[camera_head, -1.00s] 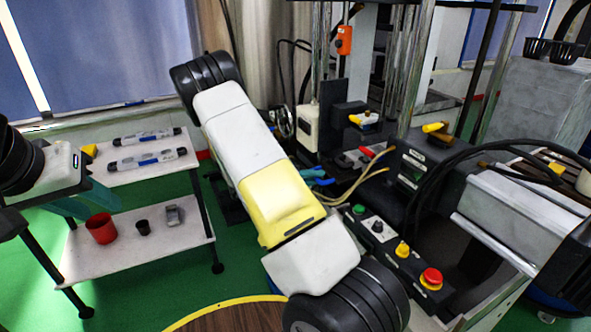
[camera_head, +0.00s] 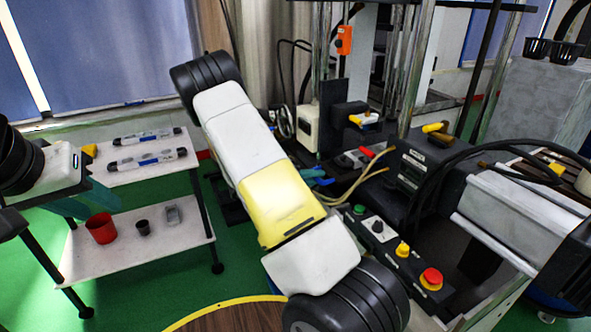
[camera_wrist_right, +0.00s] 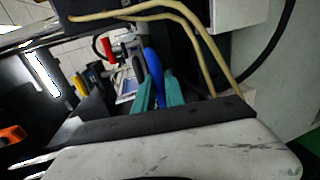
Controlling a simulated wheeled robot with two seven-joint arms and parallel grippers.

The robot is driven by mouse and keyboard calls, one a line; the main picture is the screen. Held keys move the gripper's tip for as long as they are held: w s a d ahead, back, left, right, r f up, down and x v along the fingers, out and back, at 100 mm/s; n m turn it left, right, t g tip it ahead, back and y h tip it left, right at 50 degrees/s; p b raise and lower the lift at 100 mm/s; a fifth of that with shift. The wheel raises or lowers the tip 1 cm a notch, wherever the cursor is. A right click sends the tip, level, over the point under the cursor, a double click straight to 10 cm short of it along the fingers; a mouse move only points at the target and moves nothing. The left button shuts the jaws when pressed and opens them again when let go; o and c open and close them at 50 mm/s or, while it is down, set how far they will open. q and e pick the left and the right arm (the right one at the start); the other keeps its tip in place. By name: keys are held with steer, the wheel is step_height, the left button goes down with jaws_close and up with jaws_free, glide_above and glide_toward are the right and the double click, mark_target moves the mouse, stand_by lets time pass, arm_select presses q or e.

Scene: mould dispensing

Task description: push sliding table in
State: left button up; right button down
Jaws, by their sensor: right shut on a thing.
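My right gripper (camera_wrist_right: 160,97) has teal fingers closed around a blue handle (camera_wrist_right: 154,72), which rises between them. In the head view only a bit of this gripper (camera_head: 312,173) shows beyond my white and yellow right arm; the blue handle's tip (camera_head: 325,181) sticks out beside it. My left gripper (camera_head: 88,200), also teal, is at the left edge above the white shelf cart, and its jaw gap is unclear. I cannot clearly make out the sliding table; my right arm covers part of the machine front.
A control box (camera_head: 398,250) with a red button (camera_head: 431,279) stands right of my right arm. Yellow cables (camera_head: 360,180) run near the right gripper. The cart (camera_head: 180,245) holds a red cup (camera_head: 101,228). A round wooden top (camera_head: 235,318) is in front.

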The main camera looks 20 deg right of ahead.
mark_target(328, 174)
steer(key=shift+d, duration=0.1)
steer(key=shift+r+x, duration=0.25)
steer(key=shift+x, duration=0.9)
steer(key=shift+r+x, duration=0.2)
steer(key=shift+x, duration=0.9)
steer(key=shift+d, duration=0.1)
steer(key=c, duration=1.4)
jaws_free()
steer(key=shift+d, duration=0.1)
steer(key=v, duration=0.8)
